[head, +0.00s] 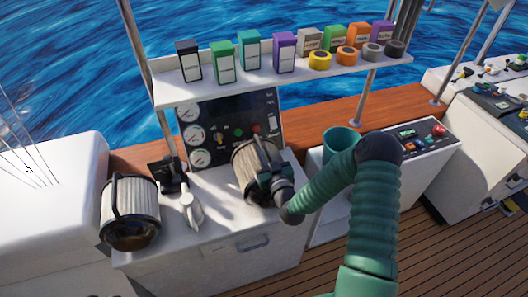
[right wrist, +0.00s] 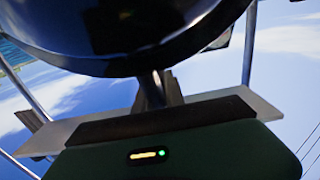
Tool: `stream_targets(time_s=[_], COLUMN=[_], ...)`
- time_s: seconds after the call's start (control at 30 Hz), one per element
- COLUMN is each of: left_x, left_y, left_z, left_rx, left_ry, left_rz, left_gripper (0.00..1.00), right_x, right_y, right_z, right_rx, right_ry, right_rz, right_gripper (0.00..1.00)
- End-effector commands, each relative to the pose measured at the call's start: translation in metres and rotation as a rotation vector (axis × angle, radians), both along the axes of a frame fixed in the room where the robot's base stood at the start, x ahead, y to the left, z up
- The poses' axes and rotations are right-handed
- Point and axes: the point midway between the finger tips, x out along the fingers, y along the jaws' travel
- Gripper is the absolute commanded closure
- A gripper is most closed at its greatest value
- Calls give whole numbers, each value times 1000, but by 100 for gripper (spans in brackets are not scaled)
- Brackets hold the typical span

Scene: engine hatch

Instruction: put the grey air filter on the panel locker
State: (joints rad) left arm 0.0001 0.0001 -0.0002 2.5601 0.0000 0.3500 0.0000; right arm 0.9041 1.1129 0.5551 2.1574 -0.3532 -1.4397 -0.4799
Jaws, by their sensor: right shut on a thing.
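My right gripper (head: 270,182) is shut on a pleated, grey-beige air filter (head: 250,165) with dark end caps. The filter is tilted and is at the right part of the white panel locker's top (head: 222,205), in front of the gauge panel. I cannot tell whether it touches the top. A dark rounded body, probably the held filter (right wrist: 130,40), fills the top of the right wrist view. A second pleated, paler filter (head: 131,200) with a dark glossy lower end stands at the locker's left end. My left gripper is not in view.
A black-and-white handled fitting (head: 186,200) stands between the two filters. A shelf (head: 190,91) with boxes and tape rolls overhangs the gauge panel (head: 225,125). A green cup (head: 341,143) and a control box (head: 415,140) are to the right.

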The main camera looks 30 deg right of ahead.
Motion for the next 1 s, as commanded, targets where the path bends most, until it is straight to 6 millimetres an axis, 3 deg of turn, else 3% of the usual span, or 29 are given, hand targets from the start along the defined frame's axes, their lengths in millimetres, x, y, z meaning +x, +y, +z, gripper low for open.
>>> stream_targets(time_s=[0.23, 0.27, 0.43, 0.77, 0.87, 1.0], left_x=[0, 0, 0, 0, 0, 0], left_y=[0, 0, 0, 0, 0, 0], left_z=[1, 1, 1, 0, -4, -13], left_rx=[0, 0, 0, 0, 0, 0], left_ry=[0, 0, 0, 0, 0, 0], left_rz=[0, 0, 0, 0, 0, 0], left_gripper=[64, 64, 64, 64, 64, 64], right_x=[0, 0, 0, -3, -17, -51], right_y=[-1, -1, 0, 0, 4, 12], right_z=[-2, -4, -4, -4, -6, -7], right_rx=[-4, -1, -2, -1, -2, -2], right_ry=[-6, -2, -1, -1, -1, 1], right_rz=[-2, -1, -1, -1, 0, 1], right_gripper=[100, 84, 64, 64, 64, 64])
